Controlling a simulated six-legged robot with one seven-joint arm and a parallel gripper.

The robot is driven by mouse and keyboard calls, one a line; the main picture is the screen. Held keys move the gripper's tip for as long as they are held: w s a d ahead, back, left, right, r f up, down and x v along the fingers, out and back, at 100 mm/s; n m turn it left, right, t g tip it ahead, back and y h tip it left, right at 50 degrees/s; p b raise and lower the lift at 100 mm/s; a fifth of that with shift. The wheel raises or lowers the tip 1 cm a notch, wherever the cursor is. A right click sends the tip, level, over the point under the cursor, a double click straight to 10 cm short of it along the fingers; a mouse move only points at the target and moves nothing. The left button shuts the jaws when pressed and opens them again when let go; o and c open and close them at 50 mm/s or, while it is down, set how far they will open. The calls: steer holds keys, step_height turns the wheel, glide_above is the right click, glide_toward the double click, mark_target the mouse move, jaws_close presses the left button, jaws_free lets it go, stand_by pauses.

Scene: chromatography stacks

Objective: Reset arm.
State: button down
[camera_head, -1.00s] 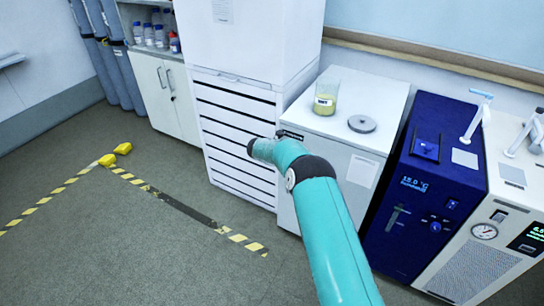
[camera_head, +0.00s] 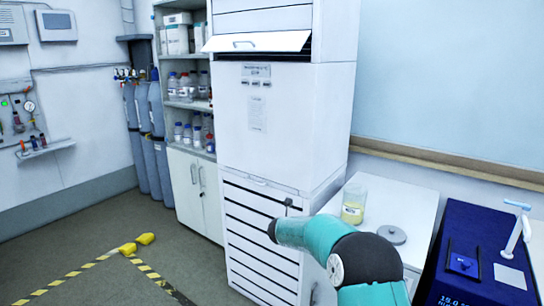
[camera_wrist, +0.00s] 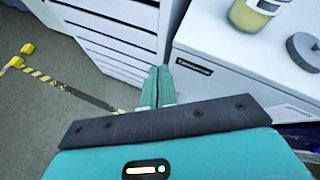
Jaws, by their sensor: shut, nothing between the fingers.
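My gripper (camera_wrist: 158,72) shows in the wrist view as two teal fingers pressed together, with nothing between them. It points at the gap between the white slatted cabinet and the white bench unit, apart from both as far as I can tell. In the head view my teal arm (camera_head: 345,255) rises from the bottom right and is bent, with a dark joint end in front of the slatted cabinet.
A tall white cabinet (camera_head: 270,125) with a slatted base stands in the middle. A beaker of yellow liquid (camera_head: 354,203) and a grey disc (camera_head: 392,235) sit on the white unit to its right. A dark blue device (camera_head: 475,235) stands further right. Yellow-striped floor tape (camera_head: 145,268) marks open floor.

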steer(key=s+a+r+n+t+y, duration=0.1)
steer(key=s+r+n+y, duration=0.15)
steer(key=r+n, duration=0.4)
steer(key=s+a+r+n+t+y, duration=0.15)
steer(key=s+r+n, duration=0.25)
steer(key=r, duration=0.5)
steer(key=s+r+n+g+y, duration=0.25)
steer(key=s+r+n, duration=0.35)
steer(key=s+n, duration=0.5)
steer(key=s+d+f+n+g+h, duration=0.1)
steer(key=s+d+f+n+g, duration=0.1)
steer(key=s, duration=1)
steer(key=s+d+f+n+g+h, duration=0.1)
steer(key=s+d+n, duration=0.4)
steer(key=s, duration=0.7)
steer(key=s+d+f+n+g+h, duration=0.1)
steer(key=s+d+f+n+g, duration=0.1)
steer(key=s+n, duration=0.5)
steer(key=s+d+f, duration=0.1)
steer(key=s, duration=0.4)
steer(key=shift+s+d+g, duration=0.15)
steer(key=shift+d+g, duration=0.1)
steer(key=shift+g, duration=0.05)
